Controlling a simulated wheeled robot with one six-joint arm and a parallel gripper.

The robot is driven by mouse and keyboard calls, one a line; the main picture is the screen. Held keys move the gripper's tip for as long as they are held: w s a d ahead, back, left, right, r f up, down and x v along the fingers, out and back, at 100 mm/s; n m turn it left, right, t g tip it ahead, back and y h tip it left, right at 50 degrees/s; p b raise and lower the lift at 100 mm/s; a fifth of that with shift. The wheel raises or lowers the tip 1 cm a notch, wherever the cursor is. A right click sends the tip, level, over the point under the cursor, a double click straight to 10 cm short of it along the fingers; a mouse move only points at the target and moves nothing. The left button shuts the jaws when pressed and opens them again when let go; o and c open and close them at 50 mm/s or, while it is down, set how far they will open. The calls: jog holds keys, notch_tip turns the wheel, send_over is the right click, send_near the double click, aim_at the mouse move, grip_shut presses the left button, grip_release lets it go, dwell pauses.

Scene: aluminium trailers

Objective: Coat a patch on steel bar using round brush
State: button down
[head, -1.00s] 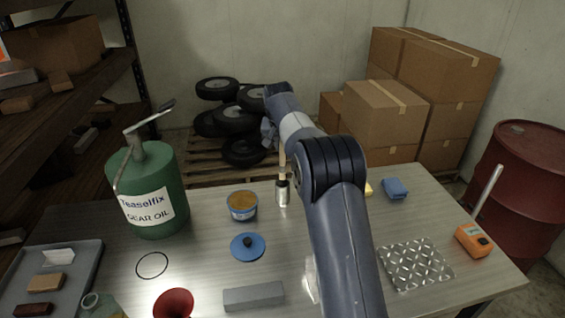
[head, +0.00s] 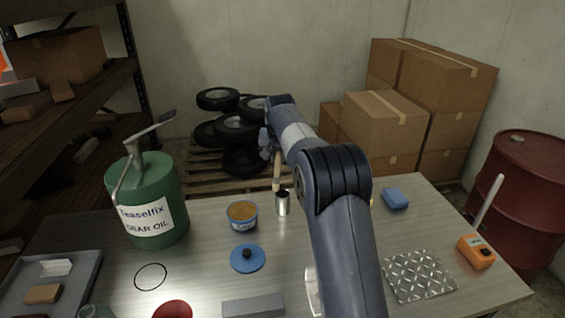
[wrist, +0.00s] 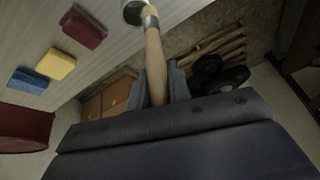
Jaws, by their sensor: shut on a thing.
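My gripper (head: 267,145) is over the back of the table, shut on the wooden handle of the round brush (head: 276,172). The brush points down, its low end at the rim of a silver tin (head: 283,204); I cannot tell if the bristles are inside it. In the wrist view the brush handle (wrist: 155,65) runs from between the fingers to a metal ferrule beside the tin (wrist: 131,12); the bristles do not show clearly. A plain grey bar (head: 252,305), likely the steel bar, lies at the front of the table, cut by the picture edge.
An open tub of amber paste (head: 242,216) stands left of the tin, with a blue knobbed lid (head: 247,258) in front. A green oil can (head: 150,200) stands left. A tread plate (head: 418,275), blue sponge (head: 396,198) and orange meter (head: 476,252) lie right. My arm hides the middle.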

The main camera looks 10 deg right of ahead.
jog(key=s+a+m+t+y+b, duration=0.2)
jog(key=s+a+t+y+b, duration=0.15)
jog(key=s+a, duration=0.3)
jog(key=shift+y, duration=0.45)
jog(key=shift+w+a+f+b, duration=0.15)
jog(key=shift+w+f+b, duration=0.05)
jog(key=shift+f+b, duration=0.95)
jog(key=shift+w+a+f+b, duration=0.15)
jog(key=shift+f+b, duration=0.7)
jog(key=shift+f, duration=0.55)
jog(key=shift+f+b, duration=0.65)
jog(key=shift+f, duration=0.15)
notch_tip(320, 180, up, 7)
jog(key=p, duration=0.5)
dwell(0.3)
jog(key=shift+s+d, duration=0.1)
dwell(0.4)
